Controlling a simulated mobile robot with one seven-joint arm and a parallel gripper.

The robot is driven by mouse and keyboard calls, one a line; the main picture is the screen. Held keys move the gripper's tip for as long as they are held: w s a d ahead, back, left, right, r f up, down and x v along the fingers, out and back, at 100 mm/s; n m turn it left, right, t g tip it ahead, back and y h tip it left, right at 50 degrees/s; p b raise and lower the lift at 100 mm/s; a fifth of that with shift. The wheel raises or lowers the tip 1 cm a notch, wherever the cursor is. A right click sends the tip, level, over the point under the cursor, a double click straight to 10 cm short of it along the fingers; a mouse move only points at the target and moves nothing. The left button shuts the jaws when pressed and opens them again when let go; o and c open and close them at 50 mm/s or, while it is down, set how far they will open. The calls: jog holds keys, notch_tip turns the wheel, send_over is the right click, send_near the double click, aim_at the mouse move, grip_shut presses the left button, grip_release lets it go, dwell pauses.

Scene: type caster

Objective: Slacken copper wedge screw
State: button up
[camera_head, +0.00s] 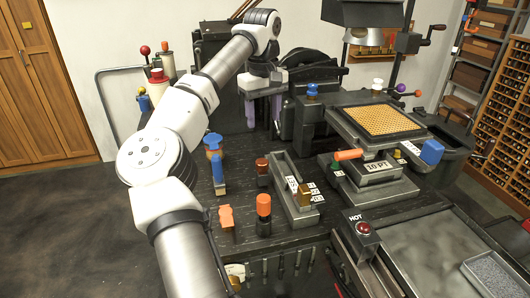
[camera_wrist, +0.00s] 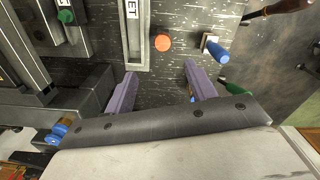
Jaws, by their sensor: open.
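What looks like the copper wedge screw is a copper-brown knob (camera_head: 305,194) at the near end of a grey channel-shaped block (camera_head: 283,178) on the dark bench; I cannot be sure it is the screw. My gripper (camera_head: 263,125) hangs at the back of the bench, well behind that block, with its purple fingers spread and nothing between them. In the wrist view my gripper (camera_wrist: 160,82) is open above the bench surface. I cannot make out the copper knob in the wrist view.
An orange-topped knob (camera_head: 264,203), a dark red knob (camera_head: 262,165) and blue-handled tools (camera_head: 213,142) stand around the block. A block marked 10 PT (camera_head: 375,168) is to its right. A HOT station with a red button (camera_head: 364,228) is in front.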

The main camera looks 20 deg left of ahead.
aim_at(263, 162)
notch_tip(263, 162, down, 14)
jog(key=p, duration=0.2)
jog(key=shift+s+a+r+p, duration=0.1)
jog(key=shift+a+r+p, duration=0.05)
jog(key=shift+p, duration=0.2)
jog(key=c, duration=1)
jog(key=shift+o, duration=0.2)
jog(key=shift+n, duration=0.3)
